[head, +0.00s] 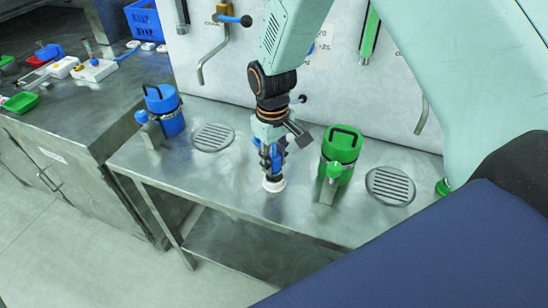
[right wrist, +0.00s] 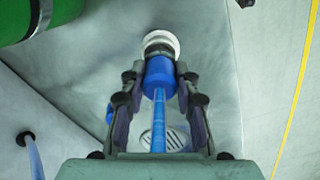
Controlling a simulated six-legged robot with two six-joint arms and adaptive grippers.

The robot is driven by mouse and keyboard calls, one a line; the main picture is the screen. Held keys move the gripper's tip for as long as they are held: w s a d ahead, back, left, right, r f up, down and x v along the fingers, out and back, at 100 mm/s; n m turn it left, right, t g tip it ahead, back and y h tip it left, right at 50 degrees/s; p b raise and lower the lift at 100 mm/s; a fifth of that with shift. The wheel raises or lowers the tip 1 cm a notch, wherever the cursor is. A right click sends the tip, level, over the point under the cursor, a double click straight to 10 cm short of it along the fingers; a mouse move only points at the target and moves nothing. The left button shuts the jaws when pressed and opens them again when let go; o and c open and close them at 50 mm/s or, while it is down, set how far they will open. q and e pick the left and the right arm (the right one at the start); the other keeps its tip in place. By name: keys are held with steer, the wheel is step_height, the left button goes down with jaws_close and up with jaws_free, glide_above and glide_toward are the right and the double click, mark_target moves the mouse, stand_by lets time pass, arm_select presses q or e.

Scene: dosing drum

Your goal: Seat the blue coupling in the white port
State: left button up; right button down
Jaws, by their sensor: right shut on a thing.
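My right gripper (head: 272,166) points down over the steel bench and is shut on the blue coupling (head: 276,158). The white port (head: 273,184) is a small round piece on the bench directly below the coupling. In the right wrist view the blue coupling (right wrist: 160,72) sits between the fingers of my right gripper (right wrist: 159,78), with a thin blue stem running back toward the camera. Its far end meets or overlaps a grey ring and the white port (right wrist: 161,39). I cannot tell how deep it sits. My left gripper is not in view.
A green canister (head: 341,145) stands close right of the gripper, and a blue canister (head: 163,107) stands farther left. Round drain grates (head: 212,137) are set in the bench. A wall panel with pipes rises behind. A side counter (head: 75,115) holds small items and a blue crate (head: 144,20).

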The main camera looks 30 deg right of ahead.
steer(key=shift+f, duration=0.4)
steer(key=shift+f, duration=0.35)
steer(key=shift+b, duration=0.3)
steer(key=c, duration=0.9)
jaws_free()
step_height(320, 180, up, 7)
steer(key=p, duration=0.7)
steer(key=shift+s, duration=0.1)
